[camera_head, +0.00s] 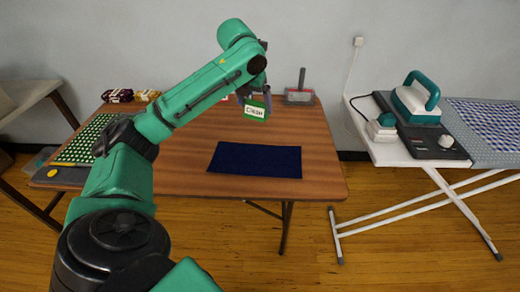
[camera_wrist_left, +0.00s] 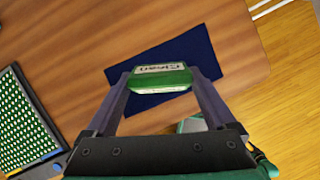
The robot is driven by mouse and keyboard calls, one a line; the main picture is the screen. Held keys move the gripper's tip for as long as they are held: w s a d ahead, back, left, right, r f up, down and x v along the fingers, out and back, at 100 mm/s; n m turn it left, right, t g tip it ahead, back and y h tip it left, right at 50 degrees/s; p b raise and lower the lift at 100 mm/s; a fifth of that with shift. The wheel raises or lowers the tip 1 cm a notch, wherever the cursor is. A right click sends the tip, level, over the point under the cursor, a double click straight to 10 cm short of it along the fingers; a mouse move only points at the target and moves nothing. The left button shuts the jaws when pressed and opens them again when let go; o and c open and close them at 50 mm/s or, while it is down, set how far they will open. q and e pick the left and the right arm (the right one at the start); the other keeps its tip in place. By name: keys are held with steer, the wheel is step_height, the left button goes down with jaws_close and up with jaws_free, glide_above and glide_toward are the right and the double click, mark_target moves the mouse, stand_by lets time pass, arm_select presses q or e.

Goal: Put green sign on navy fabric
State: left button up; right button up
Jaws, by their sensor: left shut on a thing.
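The green sign (camera_head: 256,108) has a white label with dark letters and is in the air above the wooden table. My left gripper (camera_head: 254,95) is shut on it. In the left wrist view the sign (camera_wrist_left: 160,77) sits between the two fingers of my left gripper (camera_wrist_left: 160,88). The navy fabric (camera_head: 255,160) lies flat on the table, below and in front of the sign in the head view. In the left wrist view the fabric (camera_wrist_left: 190,58) shows behind the sign, which covers part of it. My right gripper is not in view.
A green dotted board (camera_head: 84,142) lies at the table's left. Dark and yellow packages (camera_head: 118,96) and a grey dustpan-like item (camera_head: 299,96) stand at the back. An ironing board (camera_head: 395,150) with a teal iron (camera_head: 418,100) stands right. Table around the fabric is clear.

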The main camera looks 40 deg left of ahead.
arm_select(q)
steer(key=b, duration=0.2)
glide_toward(258, 158)
steer(key=x, duration=0.5)
steer(key=shift+w+a, duration=0.1)
steer(key=shift+w, duration=0.1)
steer(key=shift+r, duration=0.1)
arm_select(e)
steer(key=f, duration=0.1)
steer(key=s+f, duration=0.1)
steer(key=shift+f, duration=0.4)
arm_select(q)
steer(key=shift+f, duration=0.25)
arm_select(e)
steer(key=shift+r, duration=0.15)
arm_select(q)
steer(key=shift+s+f, duration=0.15)
steer(key=shift+c, duration=0.7)
steer(key=o, duration=1.2)
steer(key=shift+f, duration=0.1)
steer(key=shift+c, duration=0.2)
steer(key=shift+f, duration=0.2)
steer(key=shift+r, duration=0.35)
steer(key=v, duration=1.2)
steer(key=shift+w+r+p, duration=0.25)
steer(key=shift+r+p, duration=0.1)
steer(key=shift+p, duration=0.1)
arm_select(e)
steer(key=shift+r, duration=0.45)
